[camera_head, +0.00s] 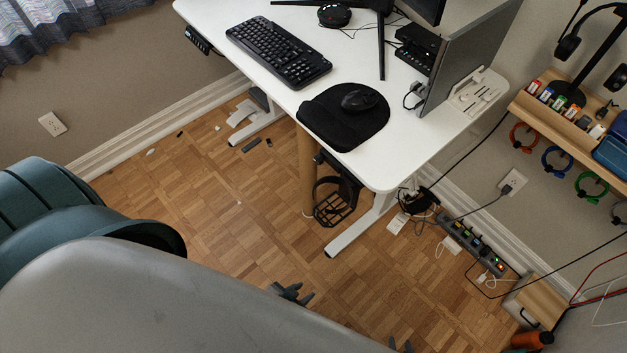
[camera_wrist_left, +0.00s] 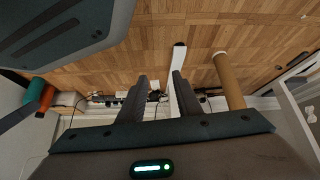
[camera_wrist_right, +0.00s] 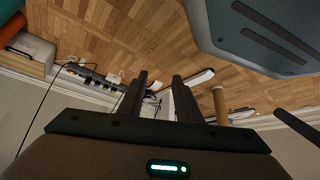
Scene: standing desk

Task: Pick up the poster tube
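The poster tube (camera_head: 306,172) is a tan-brown cylinder standing upright on the floor under the desk, its upper part hidden by the desktop. In the left wrist view the tube (camera_wrist_left: 229,80) shows to the right of the fingers; in the right wrist view the tube (camera_wrist_right: 220,105) is also to their right. My left gripper (camera_head: 292,293) is low over the floor, apart from the tube; its fingers (camera_wrist_left: 160,75) are spread and empty. My right gripper (camera_head: 402,346) barely shows at the bottom edge; its fingers (camera_wrist_right: 160,76) are spread and empty.
The white desk (camera_head: 220,30) carries a keyboard (camera_head: 278,52) and mouse pad (camera_head: 340,125). A desk leg (camera_head: 355,228) and a black wire holder (camera_head: 335,205) stand close to the tube. A power strip (camera_head: 470,245) lies along the wall. The parquet in front is mostly clear.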

